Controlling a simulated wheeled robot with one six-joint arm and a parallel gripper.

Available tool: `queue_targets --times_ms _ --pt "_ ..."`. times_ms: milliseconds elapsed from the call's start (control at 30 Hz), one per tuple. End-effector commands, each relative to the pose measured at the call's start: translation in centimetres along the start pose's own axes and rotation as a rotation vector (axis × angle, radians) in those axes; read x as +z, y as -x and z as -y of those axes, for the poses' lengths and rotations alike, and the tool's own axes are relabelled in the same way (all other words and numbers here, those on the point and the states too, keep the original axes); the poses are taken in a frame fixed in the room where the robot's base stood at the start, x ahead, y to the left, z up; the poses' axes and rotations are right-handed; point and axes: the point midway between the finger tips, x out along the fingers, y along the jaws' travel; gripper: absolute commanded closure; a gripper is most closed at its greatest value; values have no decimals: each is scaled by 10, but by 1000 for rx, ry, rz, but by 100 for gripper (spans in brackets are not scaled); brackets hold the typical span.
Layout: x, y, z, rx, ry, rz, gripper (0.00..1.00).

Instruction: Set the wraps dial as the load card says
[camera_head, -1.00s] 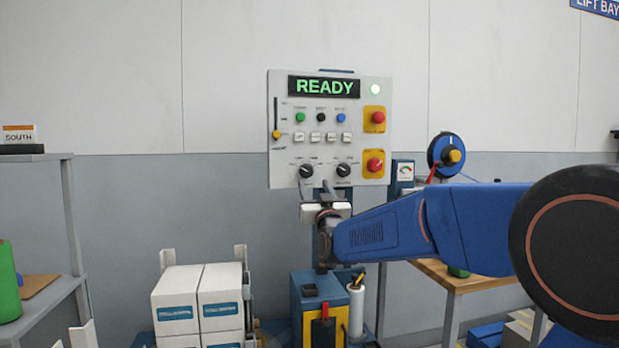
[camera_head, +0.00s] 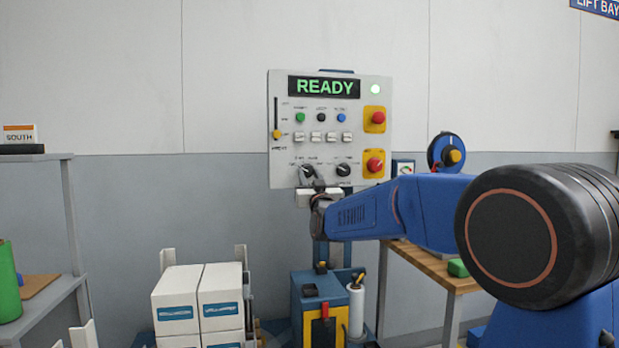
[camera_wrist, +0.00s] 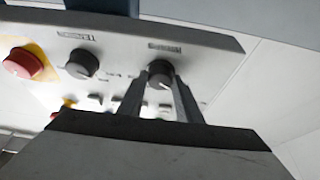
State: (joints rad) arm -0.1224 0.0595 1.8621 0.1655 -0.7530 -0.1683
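My gripper (camera_head: 312,180) is at the left dial, reaching from below. In the wrist view, turned over, my gripper (camera_wrist: 162,82) has its two fingers apart, one on either side of that dial (camera_wrist: 160,72); contact is unclear. The other dial (camera_wrist: 82,64) stands free. I cannot make out a load card.
Two red buttons on yellow plates, an upper (camera_head: 375,119) and a lower (camera_head: 375,163), are at the panel's right. A yellow-knobbed slider (camera_head: 277,134) is at its left. Several coloured buttons and white switches sit above the dials. White boxes (camera_head: 177,293) stand below left.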

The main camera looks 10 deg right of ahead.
Motion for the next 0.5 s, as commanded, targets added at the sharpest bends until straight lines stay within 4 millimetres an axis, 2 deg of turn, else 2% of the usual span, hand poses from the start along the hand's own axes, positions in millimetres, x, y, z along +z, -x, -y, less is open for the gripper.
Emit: queue_targets --times_ms 67,500 --pt "0 0 0 0 0 0 91" --pt "0 0 2 31 -78 0 91"
